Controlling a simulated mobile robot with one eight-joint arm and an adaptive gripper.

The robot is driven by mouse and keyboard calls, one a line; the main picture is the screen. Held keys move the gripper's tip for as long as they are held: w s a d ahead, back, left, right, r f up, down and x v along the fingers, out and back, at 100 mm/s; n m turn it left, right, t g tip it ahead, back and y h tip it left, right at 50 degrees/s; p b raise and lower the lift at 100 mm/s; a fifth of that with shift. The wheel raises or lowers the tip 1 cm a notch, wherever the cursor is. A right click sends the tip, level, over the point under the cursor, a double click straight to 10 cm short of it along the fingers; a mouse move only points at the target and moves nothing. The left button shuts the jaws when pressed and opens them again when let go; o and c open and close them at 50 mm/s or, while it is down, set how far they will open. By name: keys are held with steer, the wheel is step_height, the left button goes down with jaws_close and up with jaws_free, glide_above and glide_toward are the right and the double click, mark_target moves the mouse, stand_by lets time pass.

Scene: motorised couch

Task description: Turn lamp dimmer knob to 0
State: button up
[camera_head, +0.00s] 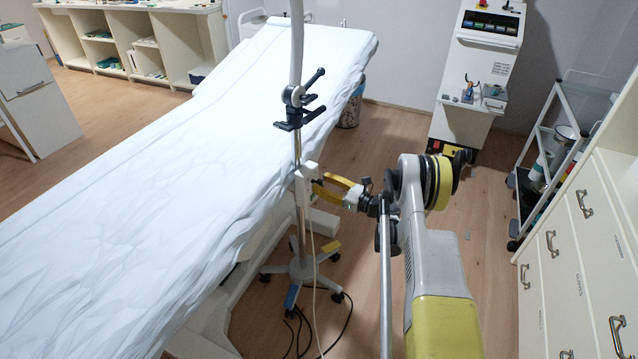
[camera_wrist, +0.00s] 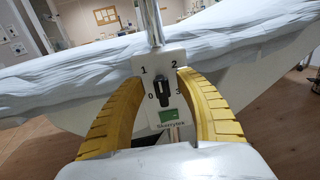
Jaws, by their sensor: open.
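The lamp's control box (camera_wrist: 145,118) is a white panel on a metal pole, marked 0, 1, 2 and 3 around a black dimmer knob (camera_wrist: 163,91). The knob's grip stands nearly upright, between the 0 and the 3; which mark its pointer faces is hard to tell. A green window sits below it. My gripper (camera_wrist: 162,82) is open, its two yellow fingers on either side of the knob, near the panel's side edges. Contact is not clear. In the head view, my gripper (camera_head: 322,187) reaches from the right to the box (camera_head: 304,184) on the pole.
A white-sheeted couch (camera_head: 180,130) fills the left, behind the pole. The wheeled stand base (camera_head: 302,268) and dark cables lie below. A drawer cabinet (camera_head: 570,250) and a trolley (camera_head: 550,150) stand right; a machine (camera_head: 475,75) stands behind.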

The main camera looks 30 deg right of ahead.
steer(key=shift+x, duration=0.85)
jaws_close()
steer(key=shift+n, duration=0.4)
steer(key=n, duration=0.5)
steer(key=shift+s+a+n, duration=0.1)
steer(key=shift+a+n, duration=0.15)
steer(key=shift+n, duration=0.15)
steer(key=n, duration=0.5)
steer(key=shift+s+a+f, duration=0.1)
steer(key=shift+a+f, duration=0.1)
steer(key=shift+n, duration=0.4)
